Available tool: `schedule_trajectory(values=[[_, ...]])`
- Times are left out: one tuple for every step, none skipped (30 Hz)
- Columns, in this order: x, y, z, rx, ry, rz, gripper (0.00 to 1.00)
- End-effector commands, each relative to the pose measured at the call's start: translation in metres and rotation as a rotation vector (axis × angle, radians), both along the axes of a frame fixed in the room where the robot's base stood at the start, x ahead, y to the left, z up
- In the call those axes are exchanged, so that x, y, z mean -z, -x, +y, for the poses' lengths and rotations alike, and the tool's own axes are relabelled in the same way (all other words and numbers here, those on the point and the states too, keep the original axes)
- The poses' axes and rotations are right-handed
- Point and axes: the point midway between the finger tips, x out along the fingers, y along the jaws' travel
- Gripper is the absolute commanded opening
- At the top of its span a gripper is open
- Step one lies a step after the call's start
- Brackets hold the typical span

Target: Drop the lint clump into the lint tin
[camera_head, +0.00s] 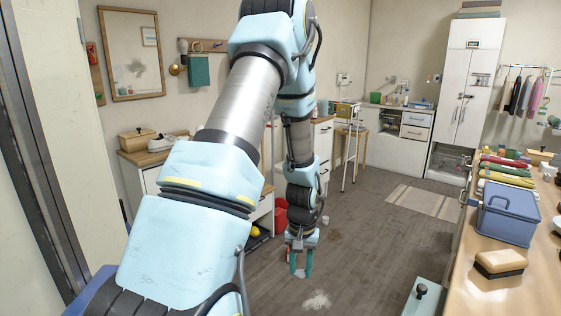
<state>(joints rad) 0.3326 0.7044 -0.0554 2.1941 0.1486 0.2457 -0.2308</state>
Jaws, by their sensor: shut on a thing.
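My gripper (301,268) points down in the lower middle of the view, above the grey wooden floor, with teal fingers. It is shut on a small pale grey thing (300,272) between the fingertips, which looks like the lint clump; the fingers partly hide it. I cannot pick out the lint tin for certain. A small white cup-like thing (326,220) stands on the floor behind my gripper, too small to identify.
A pale fuzzy patch (316,300) lies on the floor below my gripper. A wooden counter (540,268) at right holds a blue lidded box (508,213), a brush (500,263) and folded cloths (505,170). A striped rug (424,201) lies farther back. The middle floor is mostly clear.

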Motion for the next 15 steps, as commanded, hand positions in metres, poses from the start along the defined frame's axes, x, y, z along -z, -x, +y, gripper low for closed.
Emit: schedule_trajectory(values=[[-0.022, 0.009, -0.027, 0.055, 0.001, -0.003, 0.00], [-0.030, 0.015, -0.040, 0.083, 0.001, -0.003, 0.00], [-0.041, 0.024, -0.059, 0.120, 0.001, -0.004, 0.00], [-0.049, 0.032, -0.072, 0.147, 0.001, -0.003, 0.00], [-0.056, 0.040, -0.085, 0.175, 0.001, -0.003, 0.00], [-0.067, 0.051, -0.102, 0.212, 0.001, -0.004, 0.00], [-0.075, 0.060, -0.114, 0.239, 0.001, -0.003, 0.00], [-0.083, 0.069, -0.126, 0.266, 0.001, -0.002, 0.00], [-0.094, 0.083, -0.141, 0.302, 0.002, -0.003, 0.00], [-0.101, 0.093, -0.152, 0.330, 0.001, -0.002, 0.00], [-0.109, 0.104, -0.162, 0.357, 0.002, -0.002, 0.00], [-0.119, 0.118, -0.175, 0.391, 0.002, -0.002, 0.00], [-0.126, 0.129, -0.184, 0.415, 0.001, -0.002, 0.00], [-0.132, 0.139, -0.192, 0.439, 0.002, -0.002, 0.00], [-0.140, 0.152, -0.201, 0.468, 0.002, -0.002, 0.00]])
